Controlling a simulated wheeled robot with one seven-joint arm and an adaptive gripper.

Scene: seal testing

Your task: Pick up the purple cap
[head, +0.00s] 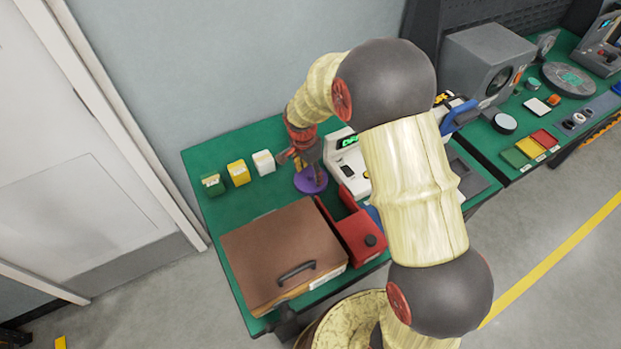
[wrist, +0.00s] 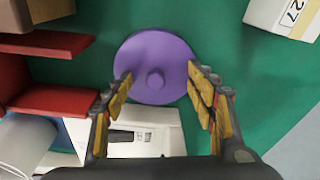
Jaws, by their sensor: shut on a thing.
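The purple cap (wrist: 155,60) is a round flat disc with a small knob in its middle. In the wrist view its knob faces the camera. My gripper (wrist: 158,82) has one finger on each side of the cap's lower part and is shut on it, with the knob between the fingers. In the head view the cap (head: 311,183) shows below my gripper (head: 308,165), which partly covers it. I cannot tell whether the cap rests on the green table (head: 205,240) or is a little above it.
A red open box (head: 362,232) and a brown case (head: 270,250) stand in front of the cap. A white device with a green display (head: 345,150) is close on its right. Green, yellow and white small boxes (head: 238,172) stand to the left.

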